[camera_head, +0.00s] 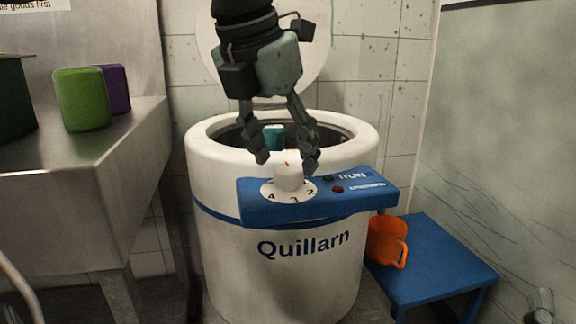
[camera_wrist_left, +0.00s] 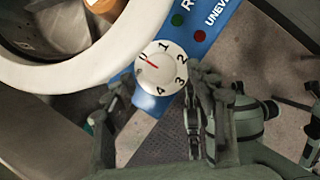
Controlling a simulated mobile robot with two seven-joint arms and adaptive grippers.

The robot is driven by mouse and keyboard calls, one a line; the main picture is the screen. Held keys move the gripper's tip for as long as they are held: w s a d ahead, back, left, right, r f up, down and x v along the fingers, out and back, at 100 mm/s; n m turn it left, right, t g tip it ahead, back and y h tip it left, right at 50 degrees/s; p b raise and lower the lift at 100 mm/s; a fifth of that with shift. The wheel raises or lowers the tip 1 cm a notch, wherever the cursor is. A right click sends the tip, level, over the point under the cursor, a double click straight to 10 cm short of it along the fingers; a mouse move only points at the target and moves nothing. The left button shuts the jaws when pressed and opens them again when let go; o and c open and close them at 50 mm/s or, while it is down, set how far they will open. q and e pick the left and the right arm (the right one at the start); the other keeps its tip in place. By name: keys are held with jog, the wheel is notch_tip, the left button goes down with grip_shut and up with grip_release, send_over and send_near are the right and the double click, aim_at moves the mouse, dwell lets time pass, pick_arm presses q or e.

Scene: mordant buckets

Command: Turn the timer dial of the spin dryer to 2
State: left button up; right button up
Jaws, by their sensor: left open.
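The spin dryer (camera_head: 270,240) is a white drum marked "Quillarn" with a blue control panel (camera_head: 345,204) on its front rim. Its timer dial (camera_head: 289,176) is a white knob on a disc with numbers. In the left wrist view the dial (camera_wrist_left: 160,68) shows 0 to 4, and its red mark points toward 0. My left gripper (camera_head: 287,164) comes down from above, open, with one finger on each side of the knob. Whether the fingers touch it I cannot tell.
The dryer's lid (camera_head: 318,72) stands open behind the drum. A teal thing (camera_head: 275,135) shows in the opening. An orange mug (camera_head: 386,240) is on a blue stool (camera_head: 440,262) at right. Green (camera_head: 82,99) and purple (camera_head: 116,90) containers stand on the steel counter (camera_head: 92,150) at left.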

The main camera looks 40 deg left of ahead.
pick_arm(q)
jog(key=shift+x, duration=1.15)
pick_arm(e)
jog(key=shift+s+d+r+t, duration=0.15)
jog(key=shift+r+t, duration=0.15)
pick_arm(q)
jog(key=c, duration=1.1)
jog(key=shift+c, duration=0.2)
